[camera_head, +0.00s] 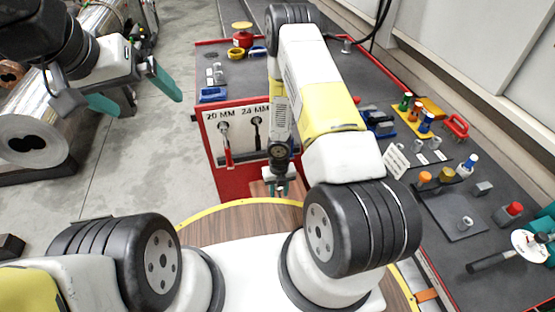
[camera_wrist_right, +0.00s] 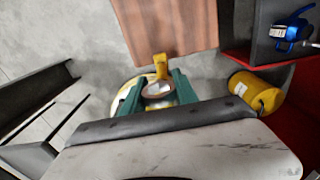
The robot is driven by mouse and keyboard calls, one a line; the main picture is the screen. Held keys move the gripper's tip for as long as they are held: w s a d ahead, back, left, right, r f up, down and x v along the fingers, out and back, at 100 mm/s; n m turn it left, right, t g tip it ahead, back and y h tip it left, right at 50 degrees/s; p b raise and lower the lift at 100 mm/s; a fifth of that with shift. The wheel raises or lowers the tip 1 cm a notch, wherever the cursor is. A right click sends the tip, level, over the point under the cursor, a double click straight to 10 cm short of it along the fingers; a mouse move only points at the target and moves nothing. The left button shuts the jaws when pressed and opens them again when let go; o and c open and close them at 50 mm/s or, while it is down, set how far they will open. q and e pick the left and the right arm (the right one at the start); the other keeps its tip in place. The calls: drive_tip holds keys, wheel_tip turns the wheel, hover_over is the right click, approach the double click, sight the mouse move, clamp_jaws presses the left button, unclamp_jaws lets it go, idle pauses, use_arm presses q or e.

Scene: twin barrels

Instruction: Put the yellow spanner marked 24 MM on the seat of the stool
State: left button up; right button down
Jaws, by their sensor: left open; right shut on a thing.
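My right gripper (camera_head: 277,190) points down beside the red cabinet's near end, partly hidden by my own arm. In the right wrist view its teal fingers (camera_wrist_right: 156,98) are shut on the yellow spanner (camera_wrist_right: 160,66), whose yellow end sticks out beyond them. No marking on it is legible. A brown wooden surface, seemingly the stool seat (camera_wrist_right: 168,28), lies just beyond the spanner; I cannot tell whether they touch. My left gripper (camera_head: 148,105) is open and empty at upper left.
The red cabinet's end panel (camera_head: 209,140) has 20 MM and 24 MM labels, with a red-handled spanner (camera_head: 226,145) under 20 MM. A metal cylinder (camera_head: 32,139) lies at left. The right-hand bench (camera_head: 450,225) holds many small items.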

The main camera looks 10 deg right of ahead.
drive_tip(key=w+d+f, duration=0.3)
drive_tip(key=w+f, duration=0.1)
drive_tip(key=w, duration=0.2)
drive_tip(key=shift+d, duration=0.35)
drive_tip(key=shift+f, duration=0.1)
drive_tip(key=c, duration=0.9)
unclamp_jaws()
drive_tip(key=shift+c, duration=0.2)
